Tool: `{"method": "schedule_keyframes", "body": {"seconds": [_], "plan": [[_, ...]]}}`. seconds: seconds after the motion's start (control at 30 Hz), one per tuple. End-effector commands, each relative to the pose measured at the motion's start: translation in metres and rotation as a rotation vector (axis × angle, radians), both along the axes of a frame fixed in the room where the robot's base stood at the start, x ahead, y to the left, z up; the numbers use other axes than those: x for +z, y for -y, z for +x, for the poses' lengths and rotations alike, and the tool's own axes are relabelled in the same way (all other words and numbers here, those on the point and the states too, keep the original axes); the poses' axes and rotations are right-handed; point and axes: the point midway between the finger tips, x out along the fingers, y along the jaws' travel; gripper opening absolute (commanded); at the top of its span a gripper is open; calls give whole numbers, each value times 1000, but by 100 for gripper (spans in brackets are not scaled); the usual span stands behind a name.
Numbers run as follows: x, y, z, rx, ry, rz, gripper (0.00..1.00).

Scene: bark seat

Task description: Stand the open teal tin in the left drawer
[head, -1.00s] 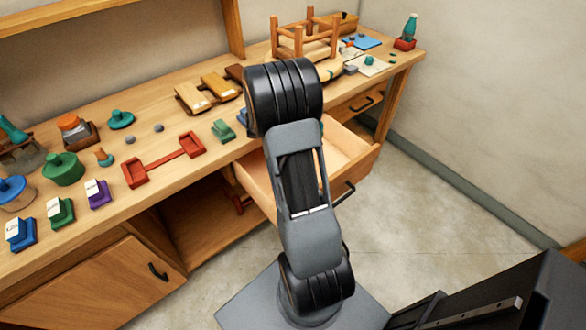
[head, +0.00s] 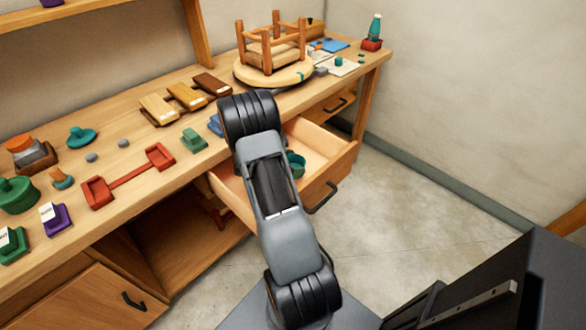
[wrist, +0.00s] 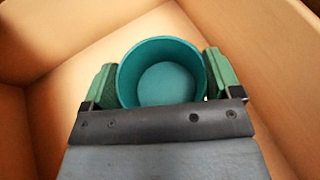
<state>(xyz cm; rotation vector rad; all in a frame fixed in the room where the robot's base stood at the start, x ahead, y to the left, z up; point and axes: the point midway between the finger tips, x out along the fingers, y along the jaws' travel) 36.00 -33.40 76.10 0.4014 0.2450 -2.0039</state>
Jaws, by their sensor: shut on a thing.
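The open teal tin (wrist: 163,85) is between the two green-padded fingers of my gripper (wrist: 160,80) in the wrist view. It is upright and its empty inside shows. My gripper is shut on it, one finger at each side. Wooden drawer walls surround the tin in the wrist view. In the head view, part of the teal tin (head: 296,163) shows inside the open drawer (head: 325,143), beside my arm. My gripper is hidden behind my arm there. I cannot tell whether the tin touches the drawer floor.
An upturned stool (head: 271,54) sits on a round board on the bench. A red double-ended tray (head: 128,180), a green block (head: 193,140) and wooden blocks stand along the bench top.

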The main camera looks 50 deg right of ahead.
Motion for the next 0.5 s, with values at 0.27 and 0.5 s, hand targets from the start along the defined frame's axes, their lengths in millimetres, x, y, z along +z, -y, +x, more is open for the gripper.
{"method": "schedule_keyframes", "body": {"seconds": [0.27, 0.5], "plan": [[-25, 0, 0, 0, -1, 0, 58], [-26, 0, 0, 0, -1, 0, 58]]}}
